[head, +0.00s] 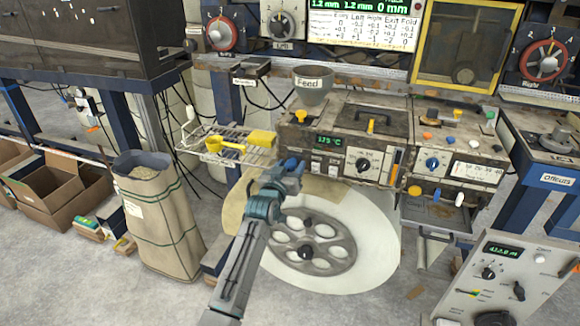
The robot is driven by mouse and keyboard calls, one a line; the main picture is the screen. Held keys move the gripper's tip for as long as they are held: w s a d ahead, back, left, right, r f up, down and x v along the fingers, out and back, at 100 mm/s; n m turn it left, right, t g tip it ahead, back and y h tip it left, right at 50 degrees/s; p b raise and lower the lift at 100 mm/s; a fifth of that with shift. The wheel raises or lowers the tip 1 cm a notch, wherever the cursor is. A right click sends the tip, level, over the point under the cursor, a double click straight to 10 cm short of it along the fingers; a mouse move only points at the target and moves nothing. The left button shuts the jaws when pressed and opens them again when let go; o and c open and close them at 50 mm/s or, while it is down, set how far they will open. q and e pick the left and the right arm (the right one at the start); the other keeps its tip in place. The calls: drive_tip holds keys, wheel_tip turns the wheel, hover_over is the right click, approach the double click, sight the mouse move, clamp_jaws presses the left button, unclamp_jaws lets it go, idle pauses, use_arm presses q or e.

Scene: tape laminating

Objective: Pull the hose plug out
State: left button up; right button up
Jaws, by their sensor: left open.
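My left gripper (291,166) is at the front of the machine, below its left end and just under the green temperature display (329,140). It is open; its blue-grey wrist hides part of what lies behind it. I cannot make out a hose plug for certain. Small yellow knobs stand on the machine, one at the left (300,116) and one in the middle (370,126). An orange-yellow knob (414,191) is on the lower right front. My right gripper is not in view.
A wire shelf (222,155) with a yellow scoop (226,145) and a yellow sponge (263,138) is left of the machine. A grey funnel (312,89) marked Feed stands above. A large reel (370,240) lies below. A sack (158,210) and a control box (505,275) flank the floor.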

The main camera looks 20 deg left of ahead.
use_arm(q)
clamp_jaws()
drive_tip(key=shift+s+p, duration=0.3)
drive_tip(key=shift+s+r+p, duration=0.1)
drive_tip(key=shift+s+p, duration=0.4)
drive_tip(key=shift+s, duration=0.3)
drive_tip(key=shift+f, duration=0.25)
unclamp_jaws()
drive_tip(key=shift+s+r, duration=0.1)
